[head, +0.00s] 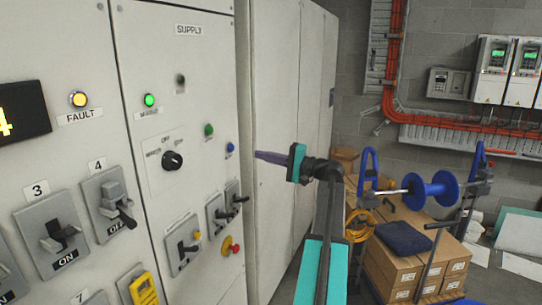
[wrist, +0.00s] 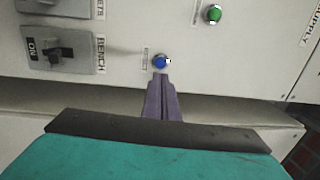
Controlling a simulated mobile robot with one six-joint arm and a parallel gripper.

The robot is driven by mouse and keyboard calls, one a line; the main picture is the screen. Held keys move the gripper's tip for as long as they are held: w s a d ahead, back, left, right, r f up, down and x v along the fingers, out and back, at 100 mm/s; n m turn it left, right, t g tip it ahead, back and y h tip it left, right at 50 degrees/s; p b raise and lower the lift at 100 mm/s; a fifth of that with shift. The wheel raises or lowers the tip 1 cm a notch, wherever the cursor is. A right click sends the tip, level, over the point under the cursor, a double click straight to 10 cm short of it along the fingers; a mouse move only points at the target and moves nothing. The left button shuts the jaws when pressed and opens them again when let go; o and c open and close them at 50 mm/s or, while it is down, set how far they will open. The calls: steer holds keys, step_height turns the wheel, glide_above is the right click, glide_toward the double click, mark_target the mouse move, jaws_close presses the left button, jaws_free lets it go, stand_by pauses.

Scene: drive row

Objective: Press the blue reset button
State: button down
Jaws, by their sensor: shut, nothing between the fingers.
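The blue reset button (head: 230,148) sits at the right edge of the supply panel (head: 205,85) in the head view, below and right of a green button (head: 209,130). My gripper (head: 257,155) is shut and empty, its purple fingers pointing left toward the panel. In the wrist view the blue button (wrist: 160,62) is just beyond the tips of my shut gripper (wrist: 161,76), in line with them. I cannot tell whether the tips touch the button. The green button (wrist: 214,14) is up and right of it there. The label beside the blue button is too small to read.
Switch handles (head: 236,199) and a red knob (head: 232,245) stick out below the button. A rotary selector (head: 172,160) is to the left. Boxes (head: 392,270) and a blue cable reel (head: 432,190) stand on the right. A switch (wrist: 55,52) is left in the wrist view.

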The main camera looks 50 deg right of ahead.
mark_target(233, 148)
steer(key=p+x, duration=0.3)
steer(key=x, duration=0.5)
steer(key=shift+s+r, duration=0.1)
steer(key=shift+w+a, duration=0.1)
steer(key=shift+w, duration=0.25)
